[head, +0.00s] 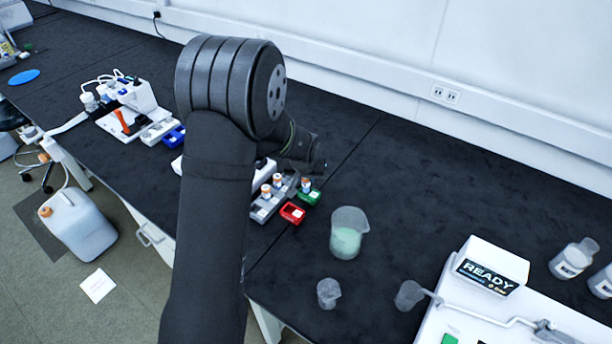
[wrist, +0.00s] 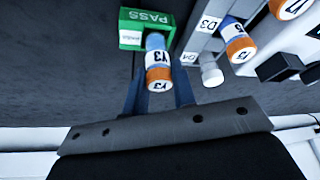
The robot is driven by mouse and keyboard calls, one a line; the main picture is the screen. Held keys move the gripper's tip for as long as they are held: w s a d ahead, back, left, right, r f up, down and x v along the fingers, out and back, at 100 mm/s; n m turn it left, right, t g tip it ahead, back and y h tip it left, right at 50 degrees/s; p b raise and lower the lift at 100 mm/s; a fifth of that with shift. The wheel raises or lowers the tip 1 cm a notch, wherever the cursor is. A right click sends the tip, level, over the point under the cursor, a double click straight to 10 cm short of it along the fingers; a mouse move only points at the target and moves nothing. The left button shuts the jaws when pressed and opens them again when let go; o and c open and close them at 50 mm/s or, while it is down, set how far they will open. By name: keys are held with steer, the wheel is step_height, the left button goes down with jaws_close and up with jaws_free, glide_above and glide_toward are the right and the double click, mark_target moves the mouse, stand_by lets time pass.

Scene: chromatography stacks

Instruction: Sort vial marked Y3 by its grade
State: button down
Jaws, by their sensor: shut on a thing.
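The vial marked Y3 (wrist: 158,62) shows in the wrist view with an orange and white end and a blue part toward the green bin. My gripper (wrist: 158,88) is shut on it, one finger on each side. The green bin marked PASS (wrist: 130,38) is right at the vial's far end; I cannot tell whether the vial touches its floor. In the head view the vial (head: 306,185) is upright at the green bin (head: 309,198), below my dark wrist. The red bin (head: 291,213) sits just to its left.
A grey rack (head: 264,209) with other orange-topped vials stands left of the bins, close by. In the wrist view, slot labels D3 (wrist: 208,24) and D4 show beside my gripper. A beaker of green liquid (head: 346,240) stands to the right.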

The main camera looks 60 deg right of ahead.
steer(key=shift+f, duration=0.95)
steer(key=c, duration=1.1)
jaws_free()
steer(key=shift+r, duration=4.05)
steer(key=shift+f, duration=0.1)
steer(key=shift+f, duration=3.95)
steer(key=shift+r, duration=0.1)
